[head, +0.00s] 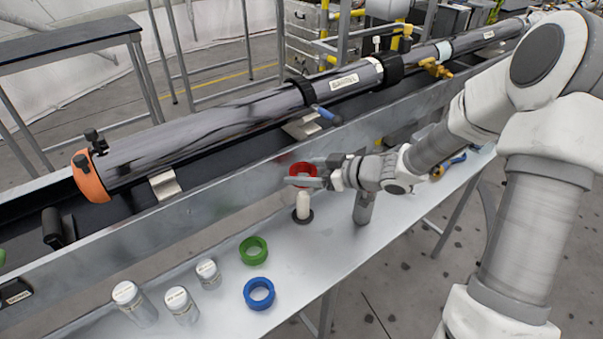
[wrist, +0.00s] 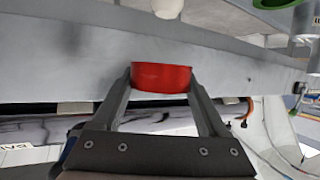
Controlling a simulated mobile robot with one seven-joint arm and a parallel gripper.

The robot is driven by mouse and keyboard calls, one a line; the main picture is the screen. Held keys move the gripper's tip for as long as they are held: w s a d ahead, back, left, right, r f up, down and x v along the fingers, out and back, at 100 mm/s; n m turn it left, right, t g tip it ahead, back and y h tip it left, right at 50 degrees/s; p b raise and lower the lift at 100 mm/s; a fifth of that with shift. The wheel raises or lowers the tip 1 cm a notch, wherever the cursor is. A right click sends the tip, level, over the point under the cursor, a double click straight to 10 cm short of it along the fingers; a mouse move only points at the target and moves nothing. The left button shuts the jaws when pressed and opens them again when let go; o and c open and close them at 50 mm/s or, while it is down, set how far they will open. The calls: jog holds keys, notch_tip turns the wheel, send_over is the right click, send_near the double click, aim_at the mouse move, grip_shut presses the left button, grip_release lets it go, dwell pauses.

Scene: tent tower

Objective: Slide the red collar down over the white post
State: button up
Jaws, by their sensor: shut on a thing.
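My gripper (head: 305,181) is shut on the red collar (head: 302,169). The wrist view shows the collar (wrist: 161,78) between the two finger tips (wrist: 161,88). The white post (head: 303,206) stands upright on a dark round base on the metal shelf. In the head view the collar is right above the post's top in the picture, with a small gap between them. In the wrist view the rounded post end (wrist: 167,8) shows at the top edge, apart from the collar. The collar is not around the post. Its exact alignment is hard to tell.
A green ring (head: 253,250) and a blue ring (head: 259,293) lie on the shelf (head: 215,320) to the post's left. Several lidded clear jars (head: 181,305) stand further left. A metal trough wall (head: 210,215) runs behind, with a long dark tube (head: 210,125) beyond it.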

aim_at(301, 193)
jog(key=shift+r+p, duration=0.1)
jog(key=shift+p, duration=0.2)
jog(key=shift+f+b, duration=1.55)
jog(key=shift+f, duration=1.9)
jog(key=shift+f, duration=0.25)
jog(key=shift+f+b, duration=1.75)
jog(key=shift+f, duration=0.75)
jog(key=o, duration=1.4)
jog(key=shift+r, duration=0.1)
